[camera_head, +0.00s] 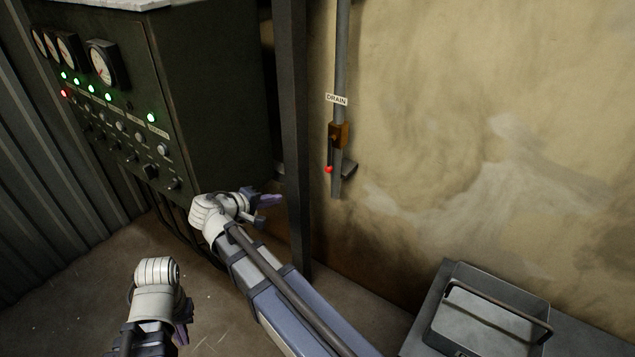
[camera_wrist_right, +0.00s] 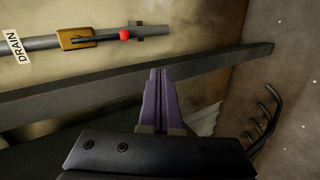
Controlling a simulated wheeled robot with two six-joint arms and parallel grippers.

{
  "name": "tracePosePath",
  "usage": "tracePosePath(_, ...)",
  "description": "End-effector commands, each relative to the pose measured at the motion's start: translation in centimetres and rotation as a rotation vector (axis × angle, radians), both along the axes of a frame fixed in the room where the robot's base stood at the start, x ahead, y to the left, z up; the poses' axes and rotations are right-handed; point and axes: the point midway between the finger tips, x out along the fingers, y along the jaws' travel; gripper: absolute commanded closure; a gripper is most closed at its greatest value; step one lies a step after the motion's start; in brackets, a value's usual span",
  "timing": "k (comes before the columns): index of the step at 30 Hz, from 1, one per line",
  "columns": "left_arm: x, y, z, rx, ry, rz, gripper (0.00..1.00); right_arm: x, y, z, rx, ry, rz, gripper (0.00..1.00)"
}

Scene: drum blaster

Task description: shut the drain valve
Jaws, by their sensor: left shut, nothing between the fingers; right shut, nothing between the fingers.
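The drain valve (camera_head: 338,135) is a brass body on a grey vertical pipe against the wall, under a white DRAIN label (camera_head: 336,99). Its dark lever with a red knob (camera_head: 328,169) points down along the pipe. In the right wrist view the valve (camera_wrist_right: 75,39) and red knob (camera_wrist_right: 124,35) show at top left, with the lever along the pipe. My right gripper (camera_head: 270,199) is shut and empty, left of and lower than the valve, apart from it; its purple fingers (camera_wrist_right: 157,98) are together. My left gripper (camera_head: 182,335) is shut and empty at lower left.
A dark upright post (camera_head: 293,120) stands between my right gripper and the valve; it also crosses the right wrist view (camera_wrist_right: 220,62). A control cabinet (camera_head: 205,90) with gauges and lights is at left. A grey tray (camera_head: 490,310) is at lower right.

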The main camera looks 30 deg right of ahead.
Motion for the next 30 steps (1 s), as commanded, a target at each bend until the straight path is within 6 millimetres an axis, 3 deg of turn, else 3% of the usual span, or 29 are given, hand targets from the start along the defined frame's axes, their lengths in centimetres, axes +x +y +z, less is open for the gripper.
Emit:
tracePosePath(1,0.0,0.0,-2.7,0.000,0.000,0.000,1.00,1.3,-1.1,-1.5,-0.060,-0.017,0.000,1.00)
tracePosePath(3,0.0,0.0,-4.4,0.001,0.000,0.000,1.00,2.4,-2.5,-1.5,-0.143,-0.037,0.002,1.00)
tracePosePath(12,0.0,0.0,-9.3,0.002,-0.001,-0.001,1.00,5.7,-5.9,-0.4,-0.422,-0.085,0.020,1.00)
tracePosePath(18,0.0,0.0,-10.3,0.002,-0.001,-0.001,1.00,6.5,-6.6,0.2,-0.499,-0.093,0.026,1.00)
tracePosePath(30,0.0,0.0,-10.2,0.002,-0.001,-0.001,1.00,6.6,-6.7,0.5,-0.510,-0.094,0.028,1.00)
